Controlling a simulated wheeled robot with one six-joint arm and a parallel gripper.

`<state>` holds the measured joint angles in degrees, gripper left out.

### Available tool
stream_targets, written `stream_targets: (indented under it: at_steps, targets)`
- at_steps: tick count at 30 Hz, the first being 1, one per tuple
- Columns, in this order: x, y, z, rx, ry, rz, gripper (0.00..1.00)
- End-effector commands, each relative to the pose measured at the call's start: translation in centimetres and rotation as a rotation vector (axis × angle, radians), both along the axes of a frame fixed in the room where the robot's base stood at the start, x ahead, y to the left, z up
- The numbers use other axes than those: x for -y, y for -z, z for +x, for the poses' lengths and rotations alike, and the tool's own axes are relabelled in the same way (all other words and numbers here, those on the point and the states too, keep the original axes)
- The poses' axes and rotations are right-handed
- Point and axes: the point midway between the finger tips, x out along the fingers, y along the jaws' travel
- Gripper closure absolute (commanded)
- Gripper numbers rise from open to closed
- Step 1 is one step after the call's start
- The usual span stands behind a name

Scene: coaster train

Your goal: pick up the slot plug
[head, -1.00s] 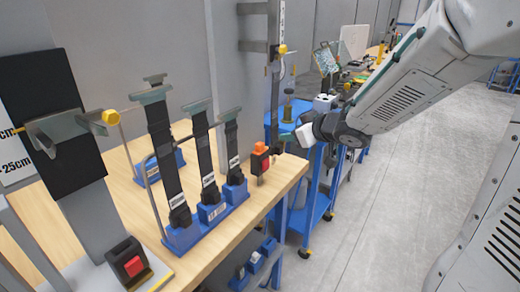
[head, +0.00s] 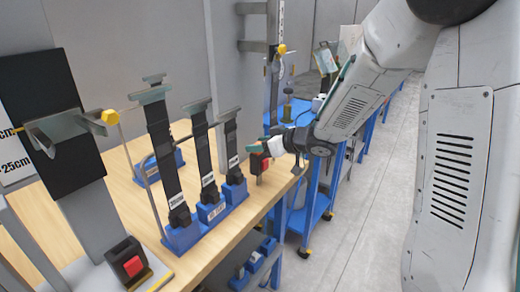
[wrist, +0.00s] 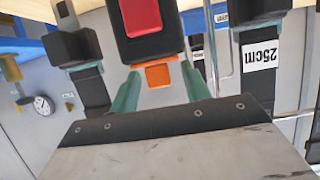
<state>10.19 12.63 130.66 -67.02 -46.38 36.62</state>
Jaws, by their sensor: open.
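A black block with a red square face and an orange tip, which I take to be the slot plug (head: 257,164), stands upright at the right edge of the wooden table. My gripper (head: 265,144) is at its top, with green fingers hiding the orange tip in the head view. In the wrist view the picture is upside down; the red-and-black body (wrist: 142,20) is at the top, and its orange tip points toward my gripper (wrist: 160,78). The open fingers lie on both sides of the orange tip; whether they touch it cannot be told.
The wooden table (head: 250,196) holds blue bases (head: 212,210) with tall black posts left of the block. A black box with a red button (head: 128,263) is at front left. A blue cart (head: 308,215) stands beyond the table's right edge; grey floor is clear at right.

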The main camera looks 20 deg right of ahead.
Motion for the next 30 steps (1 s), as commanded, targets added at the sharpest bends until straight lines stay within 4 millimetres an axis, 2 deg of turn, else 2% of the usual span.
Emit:
stream_targets:
  at_steps: [5,6,10,11,23,30]
  targets:
    - [0.0,0.0,0.0,0.001,0.001,-0.001,0.53]
    - [0.0,0.0,0.0,0.001,0.001,-0.001,0.58]
    - [0.0,0.0,0.0,0.001,0.001,0.000,0.94]
    - [0.1,0.0,0.0,0.001,0.001,0.000,1.00]
    - [0.0,-0.5,0.0,0.003,0.001,-0.001,1.00]
    - [0.0,-3.3,0.1,0.007,-0.001,-0.001,1.00]
